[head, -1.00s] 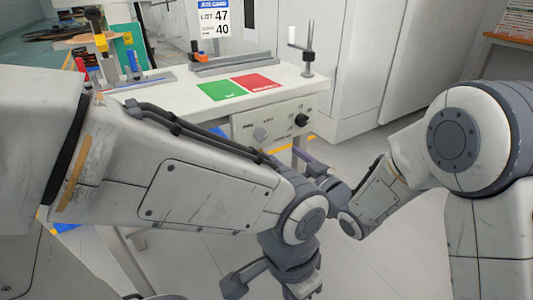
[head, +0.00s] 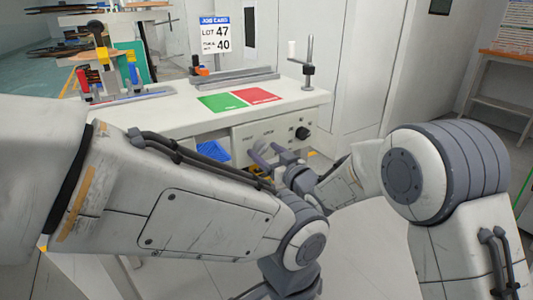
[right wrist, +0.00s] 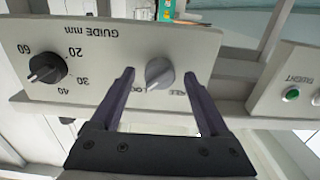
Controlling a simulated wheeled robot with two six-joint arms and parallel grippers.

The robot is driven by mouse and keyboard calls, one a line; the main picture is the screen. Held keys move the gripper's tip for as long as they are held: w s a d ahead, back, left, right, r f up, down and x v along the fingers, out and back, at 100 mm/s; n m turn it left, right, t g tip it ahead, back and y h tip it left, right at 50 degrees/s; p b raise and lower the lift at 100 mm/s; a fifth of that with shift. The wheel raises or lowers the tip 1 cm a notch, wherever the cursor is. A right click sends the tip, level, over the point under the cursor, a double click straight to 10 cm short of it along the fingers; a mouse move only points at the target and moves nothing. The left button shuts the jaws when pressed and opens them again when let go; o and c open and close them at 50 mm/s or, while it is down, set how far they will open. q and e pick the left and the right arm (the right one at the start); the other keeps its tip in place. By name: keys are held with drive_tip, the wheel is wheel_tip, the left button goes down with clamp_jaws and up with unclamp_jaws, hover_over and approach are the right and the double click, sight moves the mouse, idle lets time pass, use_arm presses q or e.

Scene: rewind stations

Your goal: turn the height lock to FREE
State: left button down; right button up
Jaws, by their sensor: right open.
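The height lock is a grey knob (right wrist: 159,73) on a pale panel (right wrist: 110,35), which appears upside down in the right wrist view. Its light pointer mark slants to the lower left, toward the label that seems to read LOCK; the FREE label is at its lower right. My right gripper (right wrist: 158,78) is open, one finger on each side of the knob, with gaps showing. In the head view my right gripper (head: 268,155) is in front of the panel (head: 280,127) and largely hides the knob. My left arm's wrist hangs at the bottom; its fingers are out of frame.
A black guide dial (right wrist: 47,68) sits beside the knob on the same panel. Another panel with a green button (right wrist: 291,94) is at the right. Above, the white bench (head: 180,115) carries green (head: 221,103) and red (head: 257,96) patches and a job card (head: 215,35).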

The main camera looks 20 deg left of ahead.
clamp_jaws()
drive_tip(key=shift+n, duration=0.4)
drive_tip(key=n+b, duration=0.2)
drive_tip(key=n, duration=0.2)
drive_tip(key=shift+f+b, duration=0.1)
drive_tip(key=shift+b, duration=0.2)
drive_tip(key=n+b, duration=0.3)
drive_tip(key=n, duration=0.1)
drive_tip(key=shift+f+n, duration=0.1)
drive_tip(key=shift+n, duration=0.2)
drive_tip(key=n+b, duration=0.3)
drive_tip(key=n, duration=0.1)
drive_tip(key=shift+n+b, duration=1.9)
drive_tip(key=shift+n, duration=0.4)
